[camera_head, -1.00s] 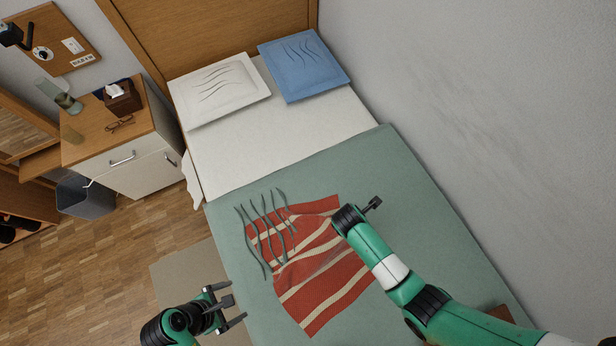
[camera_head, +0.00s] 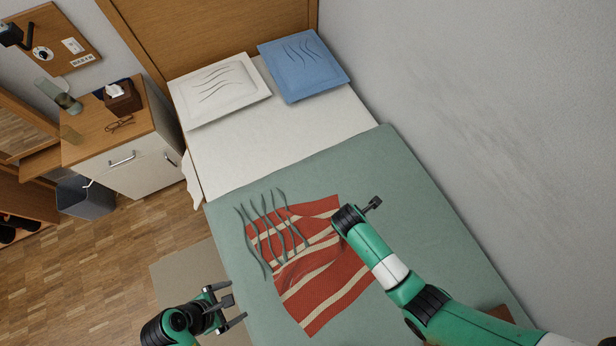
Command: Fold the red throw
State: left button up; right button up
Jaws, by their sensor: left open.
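The red throw (camera_head: 322,293) with cream stripes lies on the green bedcover, in the lower middle of the head view. It is rumpled, and several grey-green wavy folds or strips show over its upper left part. My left gripper (camera_head: 232,307) is open and empty, left of the throw and apart from it, at the bed's left edge. My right gripper (camera_head: 375,203) is at the throw's upper right side, over the bedcover. Its jaws are too small and turned to tell whether they are open. My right arm hides part of the throw's right edge.
A white pillow (camera_head: 220,90) and a blue pillow (camera_head: 303,66) lie at the head. A bedside cabinet (camera_head: 140,165) and a grey bin (camera_head: 85,198) stand left. The wall borders the right side.

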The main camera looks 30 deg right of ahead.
jog(key=p+v, duration=0.6)
jog(key=shift+d, duration=0.3)
jog(key=p+v, duration=0.4)
jog(key=v, duration=0.7)
jog(key=shift+r, duration=0.35)
jog(key=shift+a, duration=0.1)
